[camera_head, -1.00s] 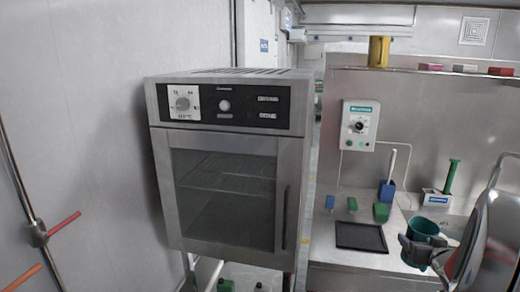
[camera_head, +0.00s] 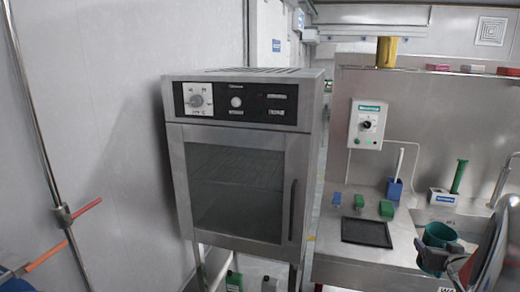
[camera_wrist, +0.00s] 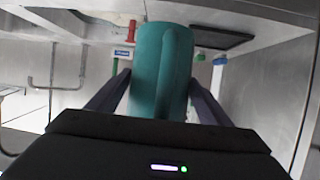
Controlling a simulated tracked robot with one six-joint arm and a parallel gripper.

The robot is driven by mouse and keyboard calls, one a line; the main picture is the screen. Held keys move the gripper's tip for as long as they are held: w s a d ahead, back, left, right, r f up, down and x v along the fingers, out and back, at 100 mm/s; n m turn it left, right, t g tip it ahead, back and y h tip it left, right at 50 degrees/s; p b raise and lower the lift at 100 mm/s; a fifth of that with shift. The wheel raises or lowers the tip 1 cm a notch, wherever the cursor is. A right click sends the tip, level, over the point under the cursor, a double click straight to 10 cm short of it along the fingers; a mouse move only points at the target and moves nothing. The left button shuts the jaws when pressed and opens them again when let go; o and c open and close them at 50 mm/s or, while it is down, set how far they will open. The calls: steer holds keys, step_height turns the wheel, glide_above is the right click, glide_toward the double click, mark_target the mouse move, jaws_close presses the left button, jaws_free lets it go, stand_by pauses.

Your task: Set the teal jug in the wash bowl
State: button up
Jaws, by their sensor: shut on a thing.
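The teal jug (camera_head: 440,233) is at the lower right of the head view, over the right part of the steel counter. My gripper (camera_head: 436,258) is shut on it. In the wrist view the jug (camera_wrist: 160,65) fills the middle between my two dark fingers (camera_wrist: 158,95), with its handle strip facing the camera. Whether its base touches anything cannot be told. I cannot clearly pick out the wash bowl; a sink-like recess with a tap (camera_head: 503,180) lies at the right, partly hidden by my arm.
A steel oven (camera_head: 240,160) stands left of the counter. On the counter are a black tray (camera_head: 366,232), green blocks (camera_head: 386,208), a blue holder with a white-handled tool (camera_head: 394,188) and a green-handled tool (camera_head: 459,177). A yellow container (camera_head: 387,52) stands on the shelf above.

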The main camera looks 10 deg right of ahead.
steer(key=shift+o, duration=0.2)
steer(key=w+a+f+n+y, duration=0.1)
steer(key=w+a+f, duration=0.1)
steer(key=w+a, duration=0.6)
steer(key=a, duration=0.3)
steer(key=shift+w+t, duration=0.2)
steer(key=shift+t, duration=0.1)
steer(key=w+a+f+n+y, duration=0.1)
steer(key=w+a+n+y, duration=0.1)
steer(key=a, duration=1.1)
steer(key=w+a+f+n+t+y, duration=0.1)
steer(key=w+a, duration=0.3)
steer(key=a, duration=0.9)
steer(key=w+a+f+n+y, duration=0.1)
steer(key=w+a+n+y, duration=0.1)
steer(key=a, duration=1.1)
steer(key=shift+w+n+t+y, duration=0.4)
steer(key=shift+w+y, duration=0.3)
steer(key=shift+w, duration=0.25)
steer(key=shift+f, duration=0.15)
steer(key=s+f, duration=0.5)
steer(key=f, duration=0.1)
